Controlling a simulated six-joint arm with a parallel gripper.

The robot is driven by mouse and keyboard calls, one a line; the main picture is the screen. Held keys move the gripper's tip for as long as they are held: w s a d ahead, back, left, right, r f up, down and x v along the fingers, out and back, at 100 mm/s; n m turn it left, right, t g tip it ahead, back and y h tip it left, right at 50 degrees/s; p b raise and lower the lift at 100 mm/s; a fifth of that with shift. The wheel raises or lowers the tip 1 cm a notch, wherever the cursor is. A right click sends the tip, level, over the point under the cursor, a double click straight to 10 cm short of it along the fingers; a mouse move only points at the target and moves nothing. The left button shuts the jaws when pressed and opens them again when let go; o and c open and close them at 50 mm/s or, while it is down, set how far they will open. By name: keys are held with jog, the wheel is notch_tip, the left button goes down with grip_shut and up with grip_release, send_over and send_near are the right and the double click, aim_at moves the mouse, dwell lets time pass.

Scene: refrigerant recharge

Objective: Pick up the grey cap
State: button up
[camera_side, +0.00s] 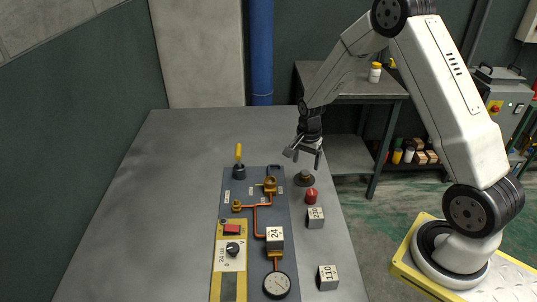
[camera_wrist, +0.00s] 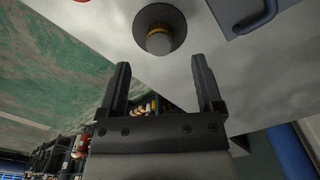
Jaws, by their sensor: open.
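A small grey cap (camera_side: 305,174) sits on a dark round base at the right side of the table, beside the top right corner of the panel. In the wrist view the grey cap (camera_wrist: 159,43) shows at the top centre, with a yellow ring around it and the dark disc beyond. My gripper (camera_side: 304,157) is open and empty, pointing down above the cap and apart from it. In the wrist view its two fingers (camera_wrist: 160,66) are spread, with the cap between their lines and ahead of the tips.
A red cap (camera_side: 311,196) and two numbered blocks (camera_side: 315,218) (camera_side: 328,278) stand along the table's right edge. The panel (camera_side: 231,191) carries copper pipes, a gauge (camera_side: 277,285) and a 24 block (camera_side: 275,239). A yellow-handled tool (camera_side: 239,152) stands behind it. The table's left is clear.

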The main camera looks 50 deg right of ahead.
aim_at(305, 172)
jog(key=shift+f, duration=2.6)
grip_shut()
jog(key=shift+r, duration=0.15)
jog(key=shift+d+r, duration=0.1)
jog(key=shift+r, duration=0.65)
jog(key=s+a+r, duration=0.3)
jog(key=s+r, duration=0.8)
jog(key=s, duration=0.2)
jog(key=shift+s+a+r, duration=0.15)
jog(key=shift+s+a, duration=0.1)
jog(key=shift+a, duration=0.15)
